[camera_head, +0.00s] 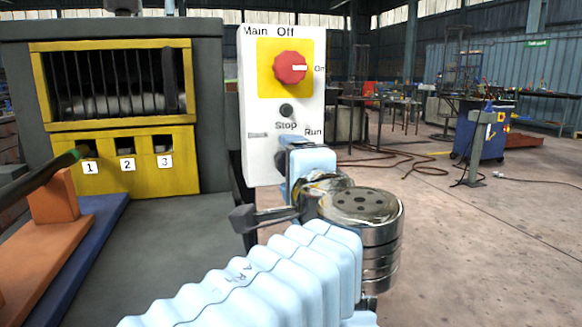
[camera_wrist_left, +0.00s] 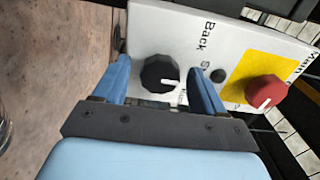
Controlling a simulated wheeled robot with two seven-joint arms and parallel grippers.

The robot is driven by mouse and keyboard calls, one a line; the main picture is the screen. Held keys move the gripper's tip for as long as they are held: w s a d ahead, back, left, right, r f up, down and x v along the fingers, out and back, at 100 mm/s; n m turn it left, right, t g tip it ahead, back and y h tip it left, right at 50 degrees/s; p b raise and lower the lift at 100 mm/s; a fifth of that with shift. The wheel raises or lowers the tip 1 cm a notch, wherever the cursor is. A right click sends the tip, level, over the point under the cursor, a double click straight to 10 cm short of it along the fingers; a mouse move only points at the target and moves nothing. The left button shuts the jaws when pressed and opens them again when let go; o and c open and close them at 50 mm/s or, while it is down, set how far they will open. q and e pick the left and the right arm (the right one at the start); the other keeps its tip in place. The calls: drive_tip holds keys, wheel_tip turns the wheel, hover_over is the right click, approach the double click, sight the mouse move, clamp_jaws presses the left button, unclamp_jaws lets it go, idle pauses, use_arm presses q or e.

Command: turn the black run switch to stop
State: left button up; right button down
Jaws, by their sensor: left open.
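The black run switch (camera_wrist_left: 160,74) is a round ridged knob on the white control panel (camera_head: 265,105). In the left wrist view its white mark points right and slightly down, towards the Stop and Run side. I cannot tell exactly which label it meets. My left gripper (camera_wrist_left: 161,72) is open, with one blue finger on each side of the knob. I cannot tell whether the fingers touch it. My right gripper is not in view.
Above the switch are a small black button (camera_head: 287,110) and the red main switch (camera_head: 289,67) on a yellow plate, its mark towards On. Left stands a dark cabinet with a yellow numbered front (camera_head: 125,180). A dark bar (camera_head: 40,180) crosses the left edge. Open floor lies right.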

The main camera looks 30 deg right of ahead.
use_arm(q)
drive_tip(key=v, duration=1.3)
drive_tip(key=shift+s, duration=0.2)
drive_tip(key=shift+a, duration=0.1)
